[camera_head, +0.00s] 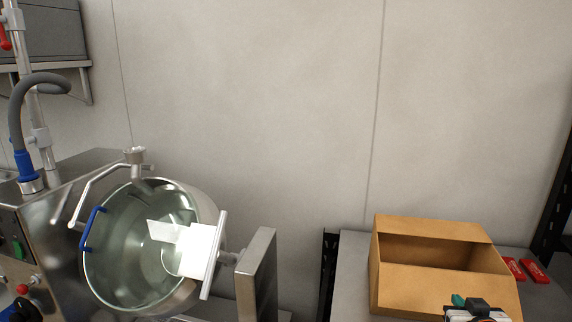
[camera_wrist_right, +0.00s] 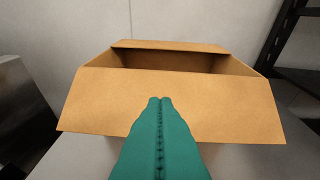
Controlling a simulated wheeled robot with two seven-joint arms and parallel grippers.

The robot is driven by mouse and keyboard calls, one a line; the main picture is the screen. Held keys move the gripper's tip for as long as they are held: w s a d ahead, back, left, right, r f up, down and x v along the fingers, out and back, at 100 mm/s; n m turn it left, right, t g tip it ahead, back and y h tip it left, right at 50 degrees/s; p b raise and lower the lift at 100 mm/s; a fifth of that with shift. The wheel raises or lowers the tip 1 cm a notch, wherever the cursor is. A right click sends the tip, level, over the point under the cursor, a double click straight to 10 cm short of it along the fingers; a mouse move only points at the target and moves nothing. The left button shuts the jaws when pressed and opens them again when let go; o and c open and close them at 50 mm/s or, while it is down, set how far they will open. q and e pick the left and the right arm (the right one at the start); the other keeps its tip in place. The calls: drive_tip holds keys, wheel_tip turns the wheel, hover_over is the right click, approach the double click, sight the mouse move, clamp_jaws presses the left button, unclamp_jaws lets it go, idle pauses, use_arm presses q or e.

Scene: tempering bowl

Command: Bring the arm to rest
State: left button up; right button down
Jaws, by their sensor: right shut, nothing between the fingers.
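My right gripper (camera_wrist_right: 160,102) shows in the right wrist view as two green fingers pressed together, with nothing between them. It points at the near flap of an open cardboard box (camera_wrist_right: 185,100). In the head view only a small part of my right gripper (camera_head: 459,300) shows at the bottom edge, in front of the box (camera_head: 440,285). I cannot tell how far the fingertips are from the flap. My left gripper is not in view.
A tilted steel bowl (camera_head: 110,250) with a blue handle (camera_head: 92,229) stands at the left, with a white paddle-like piece (camera_head: 198,250) at its mouth. Red packets (camera_head: 534,270) lie right of the box on the grey table (camera_head: 352,262). A dark rack (camera_wrist_right: 290,50) stands at the right.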

drive_tip(key=s+a+f+n+g+y, duration=0.1)
drive_tip(key=s+a+f+g, duration=0.2)
drive_tip(key=s+a+f, duration=0.3)
drive_tip(key=s+a+f+n+g+y, duration=0.1)
drive_tip(key=s+a+f+g, duration=0.1)
drive_tip(key=s+a+f, duration=0.35)
drive_tip(key=s+a+f+n+g+y, duration=0.1)
drive_tip(key=s+a+f+g, duration=0.15)
drive_tip(key=s, duration=0.75)
drive_tip(key=s+a+f+n+g, duration=0.1)
drive_tip(key=s+a+f+g, duration=0.15)
drive_tip(key=s, duration=0.75)
wheel_tip(320, 180, down, 28)
drive_tip(key=g+b, duration=0.1)
drive_tip(key=b, duration=0.3)
use_arm(q)
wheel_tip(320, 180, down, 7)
drive_tip(key=b, duration=0.2)
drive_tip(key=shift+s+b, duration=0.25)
drive_tip(key=shift+b, duration=0.1)
use_arm(e)
drive_tip(key=s+d+f+g, duration=0.1)
drive_tip(key=s+d+f, duration=0.1)
drive_tip(key=s+f, duration=1.5)
wheel_tip(320, 180, down, 3)
drive_tip(key=shift+d+f+g, duration=0.1)
drive_tip(key=shift+d+g, duration=0.15)
drive_tip(key=shift+g, duration=0.05)
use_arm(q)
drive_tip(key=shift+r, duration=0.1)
